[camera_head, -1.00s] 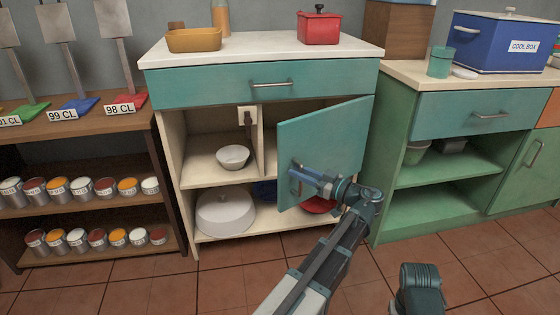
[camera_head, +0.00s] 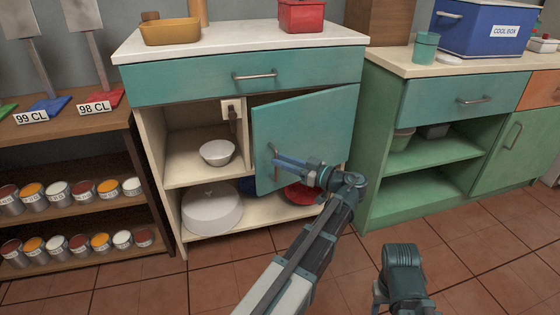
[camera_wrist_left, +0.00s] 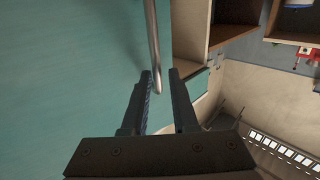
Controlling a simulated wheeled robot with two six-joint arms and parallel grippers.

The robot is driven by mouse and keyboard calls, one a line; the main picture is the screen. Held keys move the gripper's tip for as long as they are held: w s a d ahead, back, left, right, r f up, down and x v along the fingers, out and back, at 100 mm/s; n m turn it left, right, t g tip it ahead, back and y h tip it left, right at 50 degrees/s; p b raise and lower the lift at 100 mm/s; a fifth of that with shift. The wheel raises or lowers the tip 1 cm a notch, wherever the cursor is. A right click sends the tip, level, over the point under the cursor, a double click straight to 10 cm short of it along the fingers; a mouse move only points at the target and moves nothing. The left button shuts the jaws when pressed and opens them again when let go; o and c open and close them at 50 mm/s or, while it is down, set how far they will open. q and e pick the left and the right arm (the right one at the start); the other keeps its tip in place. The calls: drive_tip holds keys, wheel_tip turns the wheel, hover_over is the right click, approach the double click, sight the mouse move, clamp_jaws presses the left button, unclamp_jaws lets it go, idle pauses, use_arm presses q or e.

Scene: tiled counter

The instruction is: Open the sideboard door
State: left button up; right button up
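The sideboard (camera_head: 300,45) has a white top, a teal drawer and a teal door (camera_head: 310,130). The door stands partly open, hinged at its right, with its left edge swung out. My left gripper (camera_head: 277,161) is at the metal door handle (camera_head: 273,165) near the door's left edge. In the left wrist view, the handle (camera_wrist_left: 153,45) runs down to between the two fingertips (camera_wrist_left: 161,80). The fingers are apart, with a gap visible beside the handle. My right gripper's fingers are not visible; only part of that arm shows at the bottom.
Inside the sideboard are a white bowl (camera_head: 218,152), a white lidded dish (camera_head: 211,208) and a red dish (camera_head: 301,193). A green cabinet (camera_head: 420,205) stands to the right, a paint-can shelf (camera_head: 70,137) to the left. Tiled floor (camera_head: 200,280) in front is clear.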

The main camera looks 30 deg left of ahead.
use_arm(q)
drive_tip(key=d, duration=1.5)
drive_tip(key=shift+w, duration=0.2)
idle(0.7)
drive_tip(key=shift+d, duration=0.1)
